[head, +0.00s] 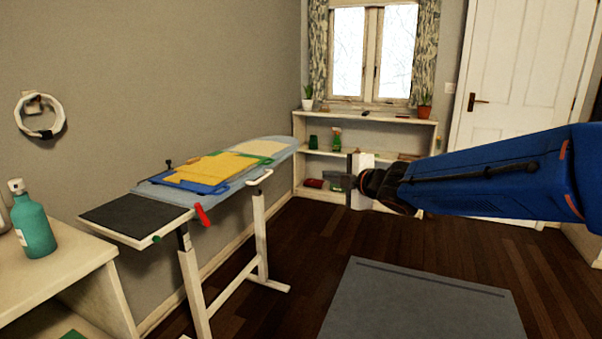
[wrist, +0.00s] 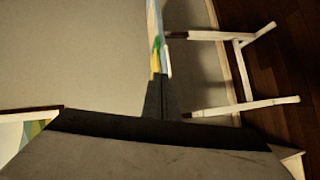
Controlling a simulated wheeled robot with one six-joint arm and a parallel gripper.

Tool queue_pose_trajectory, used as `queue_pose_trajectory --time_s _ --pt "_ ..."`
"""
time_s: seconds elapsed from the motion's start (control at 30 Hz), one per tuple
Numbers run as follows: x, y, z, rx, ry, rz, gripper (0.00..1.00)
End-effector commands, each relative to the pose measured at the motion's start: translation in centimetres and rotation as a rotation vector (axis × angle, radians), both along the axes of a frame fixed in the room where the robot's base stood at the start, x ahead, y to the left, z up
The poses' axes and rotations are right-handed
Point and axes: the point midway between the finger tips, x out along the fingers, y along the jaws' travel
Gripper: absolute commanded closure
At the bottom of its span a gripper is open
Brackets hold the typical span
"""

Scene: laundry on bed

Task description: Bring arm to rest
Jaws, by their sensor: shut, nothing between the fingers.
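My arm (head: 490,180), blue with a dark wrist, reaches in from the right edge of the head view. It is stretched out roughly level above the floor. My gripper (head: 352,182) is at its left end, in front of the low shelf and to the right of the ironing board. In the wrist view the gripper (wrist: 161,97) shows dark fingers close together, shut and empty. The ironing board (wrist: 154,30) shows turned on its side beyond the fingertips there.
The ironing board (head: 165,193) stands along the left wall with folded yellow and blue cloths (head: 212,172) on it. A white shelf unit (head: 372,121) stands under the window. A teal bottle (head: 34,225) is on a side cabinet. Dark wooden floor (head: 320,235) is clear between them.

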Motion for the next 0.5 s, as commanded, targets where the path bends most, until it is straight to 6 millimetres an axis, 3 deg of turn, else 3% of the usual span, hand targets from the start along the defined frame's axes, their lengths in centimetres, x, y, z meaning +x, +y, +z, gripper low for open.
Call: queue_pose_trajectory --time_s 0.03,0.2,0.37,0.5 --pt "-0.9 -2.5 0.2 0.040 0.038 -0.087 1.00" --pt "-4.7 -10.3 -1.2 0.191 0.194 -0.373 1.00" --pt "-10.1 -16.2 -3.8 0.351 0.352 -0.623 1.00" --pt "-16.0 -20.0 -6.9 0.497 0.500 -0.826 1.00"
